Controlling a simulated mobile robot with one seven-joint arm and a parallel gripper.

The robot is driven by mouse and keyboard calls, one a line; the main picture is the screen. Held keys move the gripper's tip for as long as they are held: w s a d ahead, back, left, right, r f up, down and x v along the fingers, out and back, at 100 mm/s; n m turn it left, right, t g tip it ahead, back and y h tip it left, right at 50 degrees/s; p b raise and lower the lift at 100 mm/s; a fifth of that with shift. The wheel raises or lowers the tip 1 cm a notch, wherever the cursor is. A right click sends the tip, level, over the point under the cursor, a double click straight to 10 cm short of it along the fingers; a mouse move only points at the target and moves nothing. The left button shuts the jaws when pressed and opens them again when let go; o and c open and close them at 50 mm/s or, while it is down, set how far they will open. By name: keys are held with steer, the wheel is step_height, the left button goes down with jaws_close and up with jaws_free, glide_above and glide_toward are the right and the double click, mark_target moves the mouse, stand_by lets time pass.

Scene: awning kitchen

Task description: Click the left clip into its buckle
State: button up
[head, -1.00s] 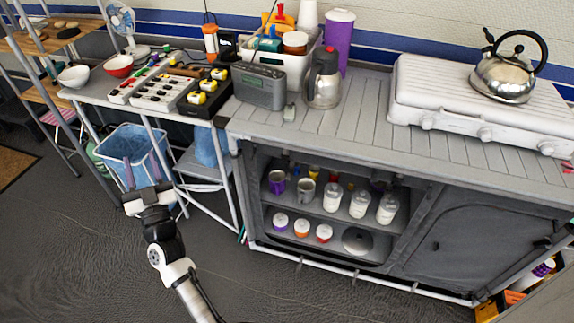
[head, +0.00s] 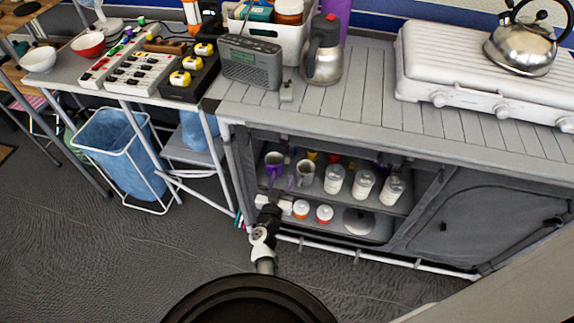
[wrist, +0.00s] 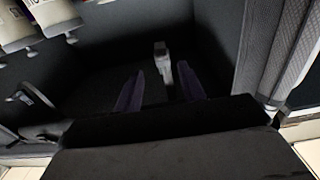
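My gripper (head: 277,182) is at the open left bay of the grey cabinet (head: 228,150), in front of its shelves. Its two purple fingers are apart and show in the wrist view (wrist: 160,88), with nothing gripped. A small pale grey piece (wrist: 162,60) lies beyond and between the fingers against the dark interior; I cannot tell whether it is the clip or the buckle. A small dark fitting (head: 443,227) is on the closed right-hand panel. I cannot clearly identify the left clip or its buckle.
A radio (head: 251,62) and flask (head: 322,55) stand on top. A blue-lined bin (head: 125,150) is left; floor in front is clear.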

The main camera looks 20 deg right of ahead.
mark_target(286, 164)
steer(key=shift+b+x, duration=1.3)
steer(key=shift+x, duration=2.65)
steer(key=shift+c, duration=0.3)
jaws_close()
